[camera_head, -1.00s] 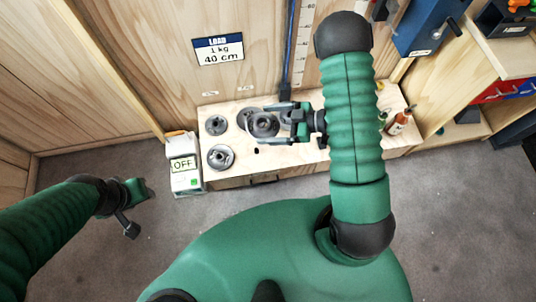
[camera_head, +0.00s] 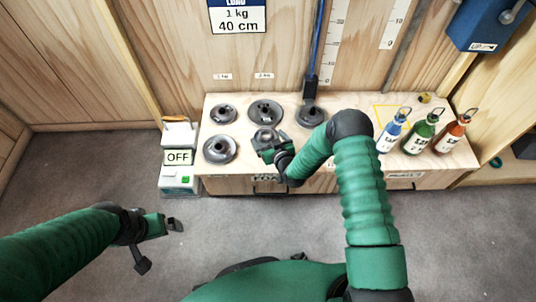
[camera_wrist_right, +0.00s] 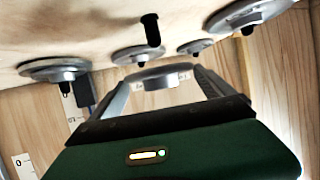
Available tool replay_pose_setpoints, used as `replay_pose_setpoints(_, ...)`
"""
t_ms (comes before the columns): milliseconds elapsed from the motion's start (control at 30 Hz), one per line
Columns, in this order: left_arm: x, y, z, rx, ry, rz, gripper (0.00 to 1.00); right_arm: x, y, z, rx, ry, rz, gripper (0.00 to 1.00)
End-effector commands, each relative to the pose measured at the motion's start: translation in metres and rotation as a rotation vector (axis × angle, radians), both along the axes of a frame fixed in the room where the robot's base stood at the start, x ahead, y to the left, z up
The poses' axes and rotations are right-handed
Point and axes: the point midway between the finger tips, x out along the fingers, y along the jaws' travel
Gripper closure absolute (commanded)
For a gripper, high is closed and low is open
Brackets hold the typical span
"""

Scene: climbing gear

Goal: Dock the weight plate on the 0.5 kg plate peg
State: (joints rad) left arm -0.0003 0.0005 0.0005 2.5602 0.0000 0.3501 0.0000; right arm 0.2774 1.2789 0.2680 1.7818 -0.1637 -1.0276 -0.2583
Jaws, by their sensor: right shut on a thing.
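My right gripper (camera_head: 266,139) is over the front of the bench's plate area, shut on a small grey weight plate (camera_wrist_right: 160,74). In the right wrist view the plate sits between the two fingers, close to the bench top but apart from it as far as I can tell. A bare black peg (camera_wrist_right: 151,30) stands out of the bench just beyond the plate; its label is not visible. In the head view the gripper hides this spot. My left gripper (camera_head: 160,226) hangs above the floor at the left, away from the bench; its finger gap is unclear.
Other plates sit on the bench: back left (camera_head: 223,113), back middle (camera_head: 265,111), front left (camera_head: 220,149), and one under the blue strap (camera_head: 310,116). Several bottles (camera_head: 420,136) stand at the right. A white OFF box (camera_head: 179,158) stands beside the bench's left end.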

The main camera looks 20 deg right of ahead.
Motion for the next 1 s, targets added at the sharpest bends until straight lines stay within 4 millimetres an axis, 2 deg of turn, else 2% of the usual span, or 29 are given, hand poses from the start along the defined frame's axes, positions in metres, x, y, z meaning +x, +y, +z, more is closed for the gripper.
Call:
replay_pose_setpoints(33, 0.000, 0.000, -0.011, 0.000, -0.001, 0.000, 0.00, 0.003, 0.002, -0.011, 0.000, -0.007, -0.016, 0.80)
replay_pose_setpoints(267, 0.000, 0.000, -0.018, 0.000, -0.002, 0.001, 0.00, 0.004, 0.001, -0.021, -0.001, -0.007, -0.035, 0.80)
replay_pose_setpoints(633, 0.000, 0.001, -0.056, 0.000, -0.001, 0.000, 0.00, 0.003, 0.001, -0.065, 0.000, -0.007, -0.035, 0.80)
replay_pose_setpoints(1000, 0.000, 0.001, -0.059, 0.000, -0.001, 0.001, 0.00, 0.004, 0.001, -0.068, -0.001, -0.008, -0.033, 0.80)
